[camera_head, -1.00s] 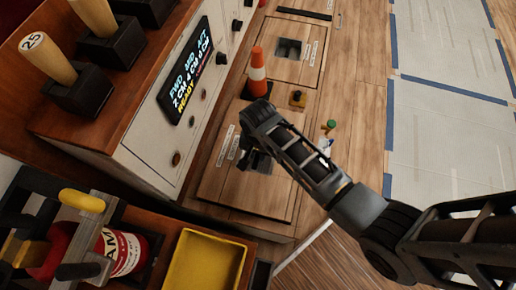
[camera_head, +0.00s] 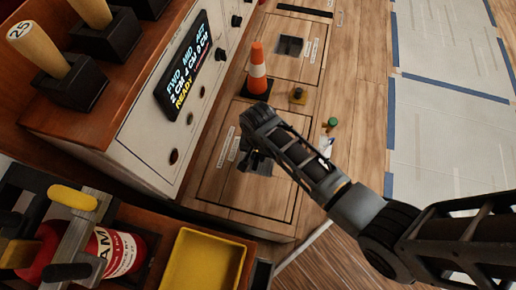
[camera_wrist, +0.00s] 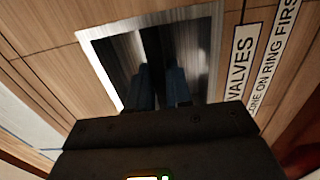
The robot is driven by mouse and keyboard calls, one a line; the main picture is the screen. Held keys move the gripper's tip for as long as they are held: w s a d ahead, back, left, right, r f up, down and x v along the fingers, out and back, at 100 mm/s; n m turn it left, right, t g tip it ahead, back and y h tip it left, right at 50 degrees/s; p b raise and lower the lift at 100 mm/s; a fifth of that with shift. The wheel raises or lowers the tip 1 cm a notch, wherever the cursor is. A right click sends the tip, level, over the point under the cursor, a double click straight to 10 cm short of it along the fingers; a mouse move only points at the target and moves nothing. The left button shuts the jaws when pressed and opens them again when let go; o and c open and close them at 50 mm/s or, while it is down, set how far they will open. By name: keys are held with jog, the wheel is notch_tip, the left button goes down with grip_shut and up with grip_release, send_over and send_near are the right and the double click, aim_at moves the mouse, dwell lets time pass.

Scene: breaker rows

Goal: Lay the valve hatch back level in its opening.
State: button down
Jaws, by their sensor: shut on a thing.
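The valve hatch (camera_head: 219,185) is a wooden floor panel with a metal recess plate and white labels, one reading VALVES (camera_wrist: 240,63). It lies nearly level in the head view, with a dark gap along its right edge; a slight tilt cannot be judged. My gripper (camera_head: 251,161) is at the recess on the hatch. In the wrist view, the blue-tipped fingers (camera_wrist: 163,84) reach down into the metal-rimmed recess (camera_wrist: 205,45), close together. They are shut on the hatch's ring, which is mostly hidden between and behind them.
A second hatch (camera_head: 290,46) lies farther off. The breaker console (camera_head: 160,130) borders the left; a yellow tray (camera_head: 203,262) is at the front.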

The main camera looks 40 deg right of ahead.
jog(key=shift+w+f, duration=0.1)
jog(key=c, duration=1)
grip_release()
jog(key=shift+o, duration=0.2)
jog(key=shift+f, duration=0.1)
jog(key=shift+r+p, duration=1.05)
jog(key=shift+r, duration=2.95)
